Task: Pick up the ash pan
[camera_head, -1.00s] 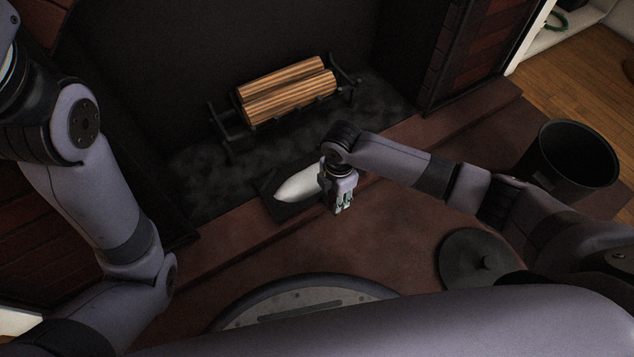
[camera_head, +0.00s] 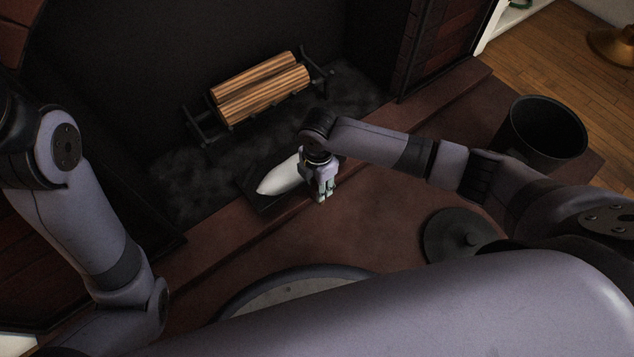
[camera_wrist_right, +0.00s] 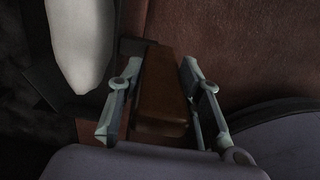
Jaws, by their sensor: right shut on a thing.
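The ash pan (camera_head: 268,207) is a dark, shallow tray with a pale, rounded heap of ash (camera_head: 280,180) in it. It is at the front edge of the fireplace bed. Its brown handle (camera_wrist_right: 162,90) shows in the right wrist view, with part of the pan (camera_wrist_right: 38,85) at the left. My right gripper (camera_head: 322,195) is shut on this handle, one finger on each side. In the head view the gripper hides the handle. I cannot tell whether the pan touches the surface below. My left arm shows at the left, but its gripper is out of view.
A black grate (camera_head: 198,130) with wooden logs (camera_head: 260,88) stands behind the pan. A black bucket (camera_head: 545,130) stands at the right on the reddish hearth (camera_head: 385,225). A round dark lid (camera_head: 455,238) lies nearer me. Bare hearth lies between the pan and lid.

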